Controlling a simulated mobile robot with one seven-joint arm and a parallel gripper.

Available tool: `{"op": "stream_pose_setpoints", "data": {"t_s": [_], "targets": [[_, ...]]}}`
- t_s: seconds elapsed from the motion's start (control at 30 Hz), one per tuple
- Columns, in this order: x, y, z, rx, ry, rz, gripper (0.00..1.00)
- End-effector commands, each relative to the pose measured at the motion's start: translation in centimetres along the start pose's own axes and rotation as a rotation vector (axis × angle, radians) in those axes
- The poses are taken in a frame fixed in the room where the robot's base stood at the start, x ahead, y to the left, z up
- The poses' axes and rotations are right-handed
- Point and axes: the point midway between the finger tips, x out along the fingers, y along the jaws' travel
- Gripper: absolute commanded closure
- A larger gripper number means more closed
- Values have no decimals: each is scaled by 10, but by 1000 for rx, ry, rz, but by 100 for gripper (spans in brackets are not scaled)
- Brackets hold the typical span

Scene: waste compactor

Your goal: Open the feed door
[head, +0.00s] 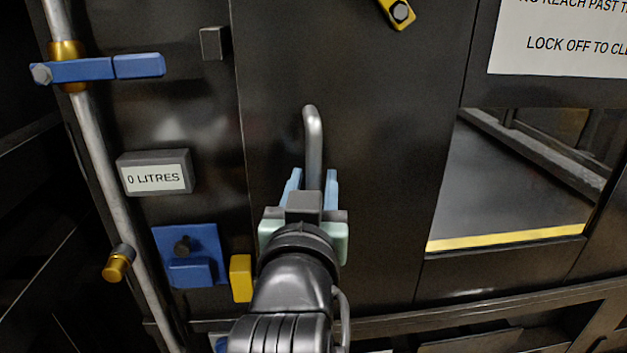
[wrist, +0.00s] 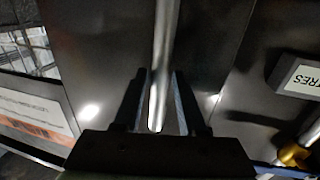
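The feed door appears to be the dark flat panel (head: 385,150) in the middle of the head view, and it looks closed. A grey upright bar handle (head: 313,135) with a bent top stands out from it. My gripper (head: 313,178) is at the handle's lower part, with one pale blue finger on each side. In the wrist view the handle (wrist: 165,35) runs between the two dark fingers (wrist: 160,80), with a narrow gap showing on both sides. The gripper is open around the bar. The handle's lower end is hidden by my gripper in the head view.
Left of the door are a "0 LITRES" label block (head: 155,174), a blue bracket (head: 188,255), a yellow block (head: 241,278) and a slanting metal pipe (head: 103,160) with a blue lever (head: 100,68). At right is an opening with a yellow edge (head: 505,238) below a white sign (head: 560,40).

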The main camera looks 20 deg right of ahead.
Motion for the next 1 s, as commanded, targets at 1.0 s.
{"op": "stream_pose_setpoints", "data": {"t_s": [1.0], "targets": [[0, 0, 0, 0, 0, 0, 100]]}}
